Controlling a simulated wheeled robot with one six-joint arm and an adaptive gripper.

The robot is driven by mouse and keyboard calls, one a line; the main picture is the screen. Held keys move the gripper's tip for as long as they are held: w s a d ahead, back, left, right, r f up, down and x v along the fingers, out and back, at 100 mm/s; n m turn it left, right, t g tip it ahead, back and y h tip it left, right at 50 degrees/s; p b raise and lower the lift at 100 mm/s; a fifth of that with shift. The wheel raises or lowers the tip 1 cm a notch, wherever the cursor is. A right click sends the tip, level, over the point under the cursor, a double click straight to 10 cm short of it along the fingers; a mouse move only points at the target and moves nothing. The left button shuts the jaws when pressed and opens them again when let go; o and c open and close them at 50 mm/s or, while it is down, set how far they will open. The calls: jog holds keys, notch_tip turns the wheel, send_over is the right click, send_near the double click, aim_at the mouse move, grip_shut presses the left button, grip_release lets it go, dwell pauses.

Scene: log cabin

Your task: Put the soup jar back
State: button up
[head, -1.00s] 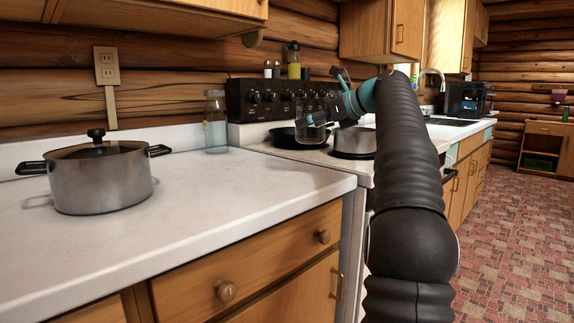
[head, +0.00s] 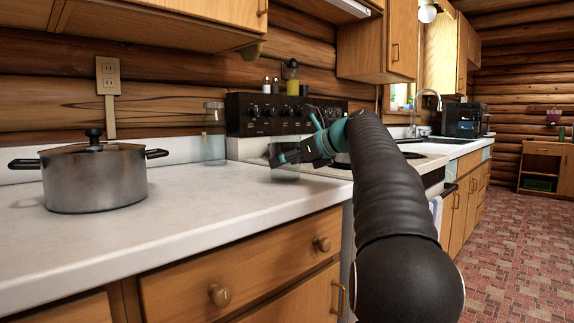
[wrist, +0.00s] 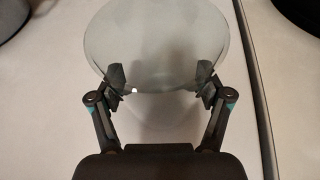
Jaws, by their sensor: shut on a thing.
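My gripper (head: 288,157) is shut on a clear glass jar (head: 285,172), seemingly the soup jar, at the right end of the white counter near the stove. In the wrist view my gripper's two fingers (wrist: 160,88) press on opposite sides of the round glass jar (wrist: 158,38). No soup shows in it. Pale counter shows beneath the jar; I cannot tell whether its base touches it. A second clear glass jar (head: 214,140) stands upright at the back of the counter, by the stove's control panel.
A lidded steel pot (head: 95,180) stands at the left of the counter (head: 190,210). Its middle is clear. The stove (head: 415,163) adjoins on the right, with a dark control panel (head: 262,113) behind. A wall cabinet (head: 375,48) hangs above.

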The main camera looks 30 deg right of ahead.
jog(key=o, duration=1.6)
jog(key=shift+f, duration=0.1)
jog(key=shift+c, duration=0.2)
jog(key=shift+r, duration=0.2)
jog(key=p+v, duration=0.1)
jog(key=v, duration=1.1)
jog(key=shift+p, duration=0.35)
jog(key=shift+d+f, duration=0.1)
jog(key=shift+d, duration=0.05)
